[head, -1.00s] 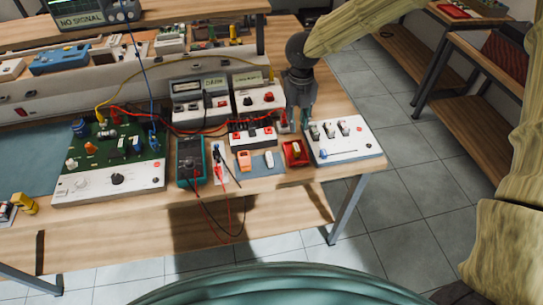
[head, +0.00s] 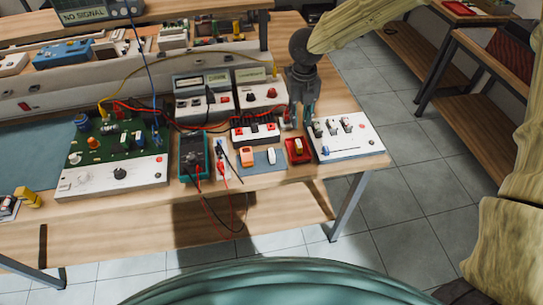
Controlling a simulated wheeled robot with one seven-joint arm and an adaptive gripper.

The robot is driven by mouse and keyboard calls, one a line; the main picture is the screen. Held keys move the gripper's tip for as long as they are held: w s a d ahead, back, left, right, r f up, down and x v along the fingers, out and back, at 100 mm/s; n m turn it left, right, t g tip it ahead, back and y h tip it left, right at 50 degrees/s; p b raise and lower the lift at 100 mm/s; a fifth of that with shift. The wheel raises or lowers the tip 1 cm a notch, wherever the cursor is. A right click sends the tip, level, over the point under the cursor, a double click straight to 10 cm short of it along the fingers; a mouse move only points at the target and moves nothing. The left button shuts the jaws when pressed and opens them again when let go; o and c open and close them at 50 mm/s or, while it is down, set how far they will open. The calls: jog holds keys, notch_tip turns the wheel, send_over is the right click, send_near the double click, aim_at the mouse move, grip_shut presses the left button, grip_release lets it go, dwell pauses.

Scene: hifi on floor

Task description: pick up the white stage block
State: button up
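A small white block (head: 271,157) stands on a blue mat (head: 259,167) near the bench's front edge, just right of an orange block (head: 247,157). It appears to be the stage block, though its label cannot be read. My gripper (head: 299,120) points down behind and to the right of it, apart from it. The fingers are over the left back edge of a white switch panel (head: 340,150). They look spread, with no block clearly seen between them. The fingertips are small and partly lost against the clutter.
A red tray (head: 298,159) sits between the mat and the switch panel. White meters (head: 202,98), a green circuit board (head: 108,142) and a multimeter (head: 192,170) crowd the bench. Loose leads hang over its front edge. Tiled floor (head: 400,190) is clear at right.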

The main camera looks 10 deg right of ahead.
jog(key=shift+o, duration=0.8)
jog(key=shift+s+a+f, duration=0.1)
jog(key=shift+a+f, duration=0.05)
jog(key=shift+a, duration=0.15)
jog(key=b, duration=0.2)
send_near(272, 153)
jog(key=shift+a, duration=0.35)
notch_tip(272, 153, down, 5)
jog(key=shift+f+p, duration=0.1)
jog(key=shift+p, duration=0.2)
jog(key=f, duration=0.1)
jog(key=f+p, duration=0.1)
jog(key=f, duration=0.2)
jog(key=shift+d+f+p, duration=0.1)
jog(key=shift+d+p, duration=0.2)
jog(key=shift+d, duration=0.1)
jog(key=shift+f, duration=0.55)
grip_shut()
